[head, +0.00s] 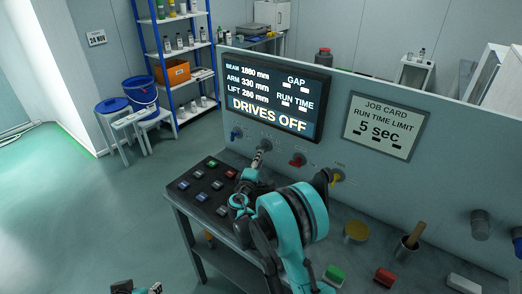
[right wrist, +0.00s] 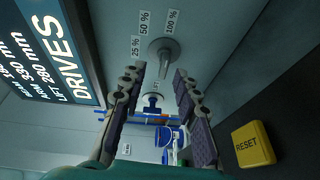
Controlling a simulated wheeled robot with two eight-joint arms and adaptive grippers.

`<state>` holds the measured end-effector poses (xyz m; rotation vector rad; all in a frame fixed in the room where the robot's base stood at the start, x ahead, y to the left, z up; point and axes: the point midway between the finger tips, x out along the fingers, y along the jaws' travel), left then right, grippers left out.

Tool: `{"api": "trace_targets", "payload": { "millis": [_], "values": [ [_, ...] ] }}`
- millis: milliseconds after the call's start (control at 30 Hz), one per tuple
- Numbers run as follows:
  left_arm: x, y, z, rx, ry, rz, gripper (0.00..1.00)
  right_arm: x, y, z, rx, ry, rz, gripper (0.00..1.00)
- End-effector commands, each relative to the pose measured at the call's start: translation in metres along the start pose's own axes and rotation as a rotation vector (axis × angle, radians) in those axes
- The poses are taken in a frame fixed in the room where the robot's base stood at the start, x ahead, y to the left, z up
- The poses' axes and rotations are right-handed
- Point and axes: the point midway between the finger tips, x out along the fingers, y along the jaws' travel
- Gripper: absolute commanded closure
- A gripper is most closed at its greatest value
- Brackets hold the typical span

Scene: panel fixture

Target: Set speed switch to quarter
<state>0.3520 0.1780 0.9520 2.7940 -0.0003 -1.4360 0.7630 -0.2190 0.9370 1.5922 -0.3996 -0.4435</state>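The speed switch (right wrist: 164,52) is a grey knob with a short lever on the upright panel. In the right wrist view, labels reading 25 %, 50 % and 100 % stand around it. The lever looks turned away from these labels, but its exact setting is hard to tell. My right gripper (right wrist: 160,72) is open, its two fingers apart just short of the switch, with the lever showing between the tips. In the head view my right gripper (head: 255,166) is at the panel's foot, partly covering the switch area. My left gripper (head: 136,288) shows only partly at the bottom edge.
The display (head: 274,96) reads DRIVES OFF; a job card (head: 385,124) says 5 sec. A red knob (head: 298,160) and a yellow one (head: 337,176) are right of the switch, a blue one (head: 236,133) left. Several buttons sit below, including yellow RESET (right wrist: 253,145).

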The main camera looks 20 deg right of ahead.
Motion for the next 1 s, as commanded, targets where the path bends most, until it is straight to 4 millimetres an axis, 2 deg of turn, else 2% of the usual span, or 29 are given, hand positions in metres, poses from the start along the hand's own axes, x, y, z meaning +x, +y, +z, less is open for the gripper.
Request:
{"api": "trace_targets", "payload": {
  "millis": [100, 233, 633, 800, 1000],
  "values": [
    [0.0, 0.0, 0.0, 0.0, 0.0, 0.0, 0.6, 0.004, -0.011, -0.009, -0.042, 0.015, 0.034, 0.69],
    [0.003, 0.0, 0.002, 0.0, 0.0, 0.0, 0.6, 0.014, -0.014, -0.011, -0.055, 0.017, 0.045, 0.69],
    [0.018, 0.0, 0.013, 0.0, 0.0, 0.0, 0.6, 0.074, -0.012, -0.012, -0.054, 0.017, 0.044, 0.69],
    [0.019, 0.0, 0.013, 0.0, 0.0, 0.0, 0.6, 0.082, -0.01, -0.013, -0.053, 0.018, 0.043, 0.69],
    [0.019, 0.0, 0.013, 0.0, 0.0, 0.0, 0.6, 0.082, -0.009, -0.013, -0.053, 0.018, 0.043, 0.69]
  ]
}}
